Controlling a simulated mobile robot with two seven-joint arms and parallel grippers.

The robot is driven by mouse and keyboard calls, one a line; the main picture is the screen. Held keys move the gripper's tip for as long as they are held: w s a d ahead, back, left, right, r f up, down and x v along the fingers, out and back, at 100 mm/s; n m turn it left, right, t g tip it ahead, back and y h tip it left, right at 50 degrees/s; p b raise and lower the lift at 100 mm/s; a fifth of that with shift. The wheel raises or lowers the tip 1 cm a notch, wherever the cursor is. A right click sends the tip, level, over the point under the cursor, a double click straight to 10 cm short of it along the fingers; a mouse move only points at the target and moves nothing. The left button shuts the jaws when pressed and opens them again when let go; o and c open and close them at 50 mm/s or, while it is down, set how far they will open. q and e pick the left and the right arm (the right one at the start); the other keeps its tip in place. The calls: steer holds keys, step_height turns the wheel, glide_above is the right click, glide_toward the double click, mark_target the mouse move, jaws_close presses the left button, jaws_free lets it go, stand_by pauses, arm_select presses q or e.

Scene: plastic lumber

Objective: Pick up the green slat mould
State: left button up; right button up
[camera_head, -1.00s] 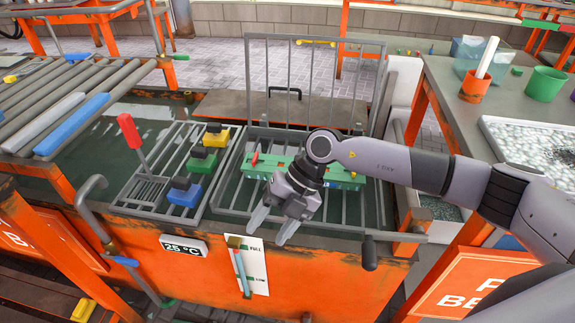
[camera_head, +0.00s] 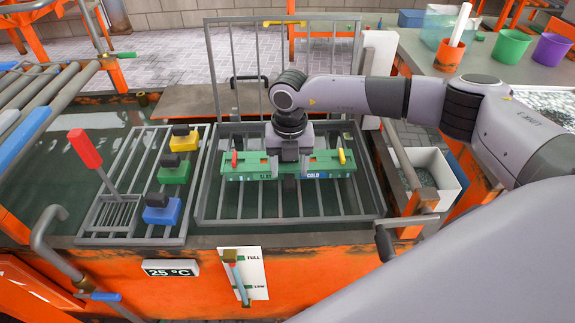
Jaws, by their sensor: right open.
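The green slat mould (camera_head: 236,168) is a long green bar with a red handle near its left end and a yellow one near its right end. It lies across the grey bar rack over the water tank. My right gripper (camera_head: 289,167) points down at the mould's middle and hides part of it. Its two fingers stand apart, at or just above the mould's top. I cannot tell whether they touch it. My left gripper is not in view.
A smaller rack (camera_head: 137,222) at left holds yellow, green and blue blocks and a red-handled tool (camera_head: 86,150). An upright grey grid (camera_head: 232,65) stands behind the mould. A white bin (camera_head: 425,172) sits at right, below my arm.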

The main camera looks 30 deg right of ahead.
mark_target(289, 179)
step_height(289, 179, down, 3)
steer(key=shift+s+f, duration=0.15)
jaws_close()
stand_by(1.4)
steer(key=shift+r, duration=0.2)
